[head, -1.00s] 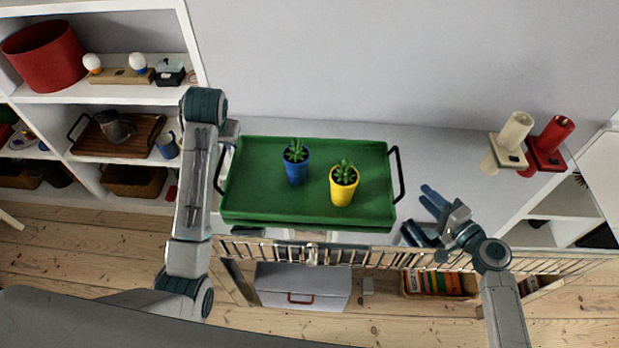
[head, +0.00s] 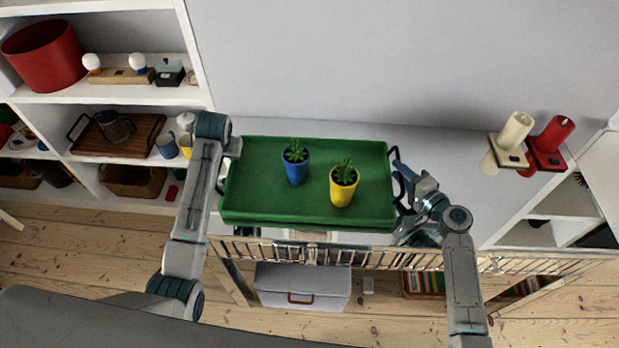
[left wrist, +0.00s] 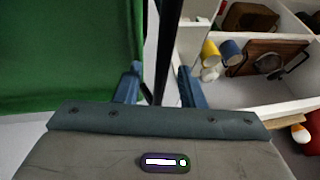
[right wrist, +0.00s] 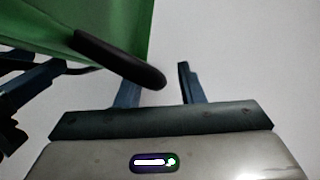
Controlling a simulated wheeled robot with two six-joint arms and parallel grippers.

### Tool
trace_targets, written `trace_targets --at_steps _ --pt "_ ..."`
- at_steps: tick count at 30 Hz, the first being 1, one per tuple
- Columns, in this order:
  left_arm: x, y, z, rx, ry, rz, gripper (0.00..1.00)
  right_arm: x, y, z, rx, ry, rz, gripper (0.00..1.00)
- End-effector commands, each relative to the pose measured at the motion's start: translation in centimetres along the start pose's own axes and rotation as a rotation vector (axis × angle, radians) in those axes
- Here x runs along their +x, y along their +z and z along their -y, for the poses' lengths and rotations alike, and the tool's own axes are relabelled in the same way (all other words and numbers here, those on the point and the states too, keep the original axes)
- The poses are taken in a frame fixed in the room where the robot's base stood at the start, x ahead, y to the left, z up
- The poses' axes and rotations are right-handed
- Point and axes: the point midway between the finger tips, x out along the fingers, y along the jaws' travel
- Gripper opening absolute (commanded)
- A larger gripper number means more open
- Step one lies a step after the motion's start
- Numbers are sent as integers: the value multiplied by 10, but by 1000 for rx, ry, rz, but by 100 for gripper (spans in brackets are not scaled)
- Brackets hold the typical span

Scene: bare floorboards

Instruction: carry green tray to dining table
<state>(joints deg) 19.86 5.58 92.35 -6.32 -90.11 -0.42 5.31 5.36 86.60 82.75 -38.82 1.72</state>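The green tray (head: 265,205) rests on the light grey top of a shelf unit, with a dark handle at each end. A blue pot (head: 296,168) and a yellow pot (head: 343,187), each with a small plant, stand upright on it. My left gripper is at the tray's left end, mostly hidden by my arm in the head view. In the left wrist view its fingers (left wrist: 158,88) are apart, with the dark handle between them. My right gripper (head: 402,188) is at the right end. In the right wrist view its fingers (right wrist: 158,92) are apart, the handle's end near the left finger.
A cream candle (head: 515,133) and a red candle (head: 553,137) in holders stand at the right end of the top. An open shelf (head: 130,98) with household items stands at the left. The top between tray and candles is clear.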

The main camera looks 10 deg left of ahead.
Motion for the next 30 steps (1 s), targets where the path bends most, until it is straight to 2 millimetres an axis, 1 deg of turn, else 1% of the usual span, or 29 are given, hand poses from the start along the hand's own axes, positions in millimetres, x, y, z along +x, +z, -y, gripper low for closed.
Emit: trace_targets --at_steps 9,10,11,12,15,30 --pt "2 0 0 0 0 -1 36 2 0 0 0 -1 0 35" --pt "2 0 0 0 0 -1 32 2 0 0 0 -1 0 31" --pt "2 0 0 0 0 -1 26 2 0 0 0 -1 0 25" --pt "2 0 0 0 0 -1 18 2 0 0 0 -1 0 17" --pt "2 0 0 0 0 -1 0 2 0 0 0 -1 0 0" --pt "2 0 0 0 0 -1 0 2 0 0 0 0 0 0"
